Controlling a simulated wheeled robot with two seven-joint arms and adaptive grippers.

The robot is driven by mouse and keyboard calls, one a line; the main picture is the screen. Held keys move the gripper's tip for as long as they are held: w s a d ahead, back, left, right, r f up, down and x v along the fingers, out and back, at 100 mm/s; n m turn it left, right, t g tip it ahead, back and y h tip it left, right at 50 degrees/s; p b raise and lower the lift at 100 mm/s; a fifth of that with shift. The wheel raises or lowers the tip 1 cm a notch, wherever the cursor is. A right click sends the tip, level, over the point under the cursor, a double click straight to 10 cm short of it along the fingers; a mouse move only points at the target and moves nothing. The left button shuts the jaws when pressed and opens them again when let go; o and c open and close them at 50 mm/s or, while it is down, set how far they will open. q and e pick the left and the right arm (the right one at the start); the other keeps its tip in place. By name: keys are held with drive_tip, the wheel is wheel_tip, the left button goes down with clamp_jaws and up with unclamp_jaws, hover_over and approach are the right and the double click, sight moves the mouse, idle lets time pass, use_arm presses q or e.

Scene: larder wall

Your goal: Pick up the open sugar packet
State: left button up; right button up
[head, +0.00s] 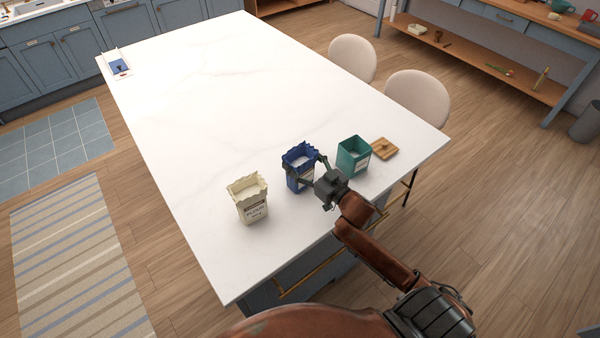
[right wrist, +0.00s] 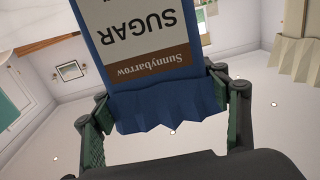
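The open sugar packet (head: 299,166) is blue with a jagged torn top and white contents. It stands on the island's near edge in the head view. In the right wrist view the packet (right wrist: 150,60) shows its "Sunnybarrow SUGAR" label upside down. My right gripper (head: 309,171) straddles it from the near right. In the right wrist view its fingertips (right wrist: 160,92) lie against both sides of the packet near the torn top, with no clear gap. My left gripper is not in view.
A cream flour packet (head: 252,203) stands to the left of the sugar. A teal canister (head: 353,156) stands close on the right, with a wooden lid (head: 384,148) beside it. The white island top (head: 230,85) is mostly clear beyond. A blue-and-white item (head: 118,66) lies at the far left corner.

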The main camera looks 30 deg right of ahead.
drive_tip(key=c, duration=1.4)
drive_tip(key=shift+c, duration=0.5)
drive_tip(key=shift+r, duration=0.15)
